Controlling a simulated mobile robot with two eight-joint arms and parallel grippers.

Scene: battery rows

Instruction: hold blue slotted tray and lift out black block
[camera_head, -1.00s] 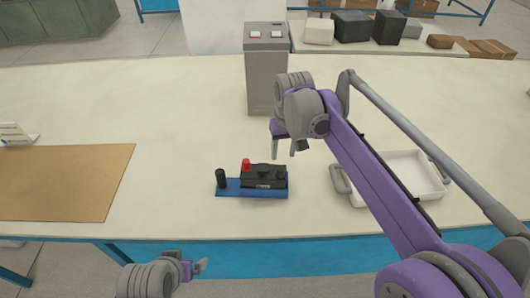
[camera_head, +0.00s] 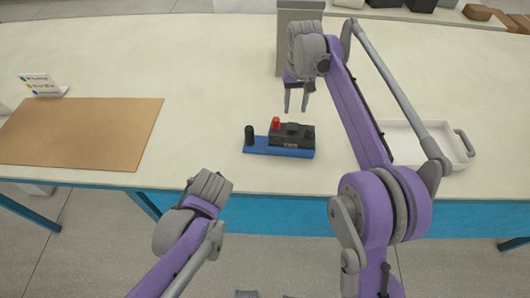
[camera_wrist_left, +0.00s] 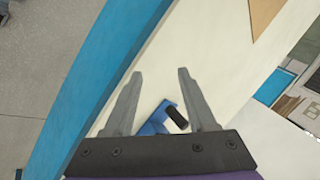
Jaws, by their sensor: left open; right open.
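The blue slotted tray (camera_head: 258,149) lies on the table near its front edge. The black block (camera_head: 292,141) sits on its right part, with a red knob (camera_head: 276,123) on top. A black post (camera_head: 249,135) stands at the tray's left end. My right gripper (camera_head: 296,110) is open and empty, pointing down just behind and above the block. My left arm is in front of the table edge; its fingers are hidden in the head view. In the left wrist view my left gripper (camera_wrist_left: 160,72) is open and empty. The blue tray (camera_wrist_left: 152,123) and post (camera_wrist_left: 177,118) show partly beyond it.
A brown mat (camera_head: 82,130) and a small sign (camera_head: 42,86) lie at left. A white tray with grey handles (camera_head: 405,145) is at right, partly behind my right arm. A grey box-shaped pedestal (camera_head: 288,50) stands behind. The table between mat and blue tray is clear.

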